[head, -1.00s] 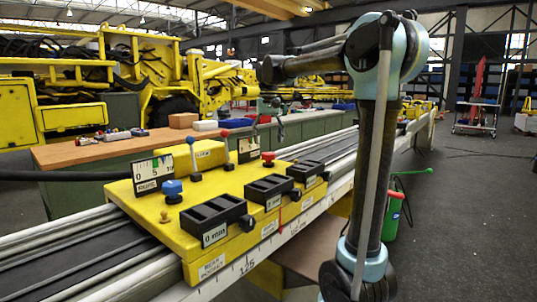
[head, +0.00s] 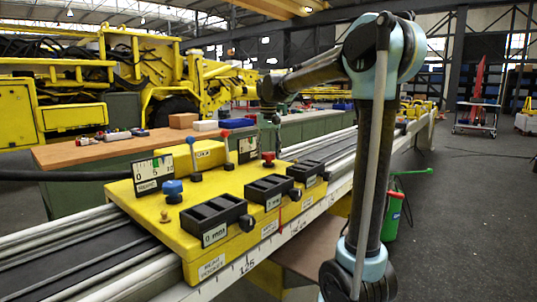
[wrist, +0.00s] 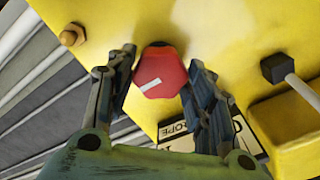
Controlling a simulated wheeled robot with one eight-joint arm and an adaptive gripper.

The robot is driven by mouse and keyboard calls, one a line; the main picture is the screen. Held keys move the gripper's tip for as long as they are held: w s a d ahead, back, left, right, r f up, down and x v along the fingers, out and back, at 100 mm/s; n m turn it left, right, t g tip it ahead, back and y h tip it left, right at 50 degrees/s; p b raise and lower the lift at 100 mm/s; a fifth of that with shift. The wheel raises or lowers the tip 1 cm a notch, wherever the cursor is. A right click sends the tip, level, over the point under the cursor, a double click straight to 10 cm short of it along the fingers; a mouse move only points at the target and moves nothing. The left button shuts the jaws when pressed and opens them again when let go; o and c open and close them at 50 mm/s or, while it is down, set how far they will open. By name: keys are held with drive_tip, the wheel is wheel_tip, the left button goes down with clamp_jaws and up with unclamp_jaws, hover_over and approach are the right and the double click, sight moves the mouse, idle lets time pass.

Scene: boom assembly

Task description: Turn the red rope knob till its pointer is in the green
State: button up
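The red rope knob (wrist: 160,72) shows in the wrist view with a white mark across its top that points to the lower left. In the head view the red knob (head: 268,157) sits on the yellow panel (head: 150,210). My gripper (wrist: 161,58) is open, with one finger on each side of the knob and no clear grip on it. In the head view my gripper (head: 269,112) is above the red knob. A gauge (head: 248,149) stands behind the knob, turned mostly away; its pointer cannot be read. A ROPE plate (wrist: 190,132) is partly hidden by a finger.
A blue knob (head: 172,187) stands nearer on the panel, beside another gauge (head: 153,173). A blue-topped lever (head: 193,157) and a red-topped lever (head: 227,150) rise nearby. Black boxes (head: 215,214) line the front edge. A brass peg (wrist: 72,35) is near the fingers.

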sight(268, 153)
drive_tip(key=shift+n, duration=0.8)
drive_tip(key=o, duration=1.1)
drive_tip(key=shift+c, duration=0.2)
wheel_tip(268, 153, up, 12)
drive_tip(key=shift+f, duration=0.1)
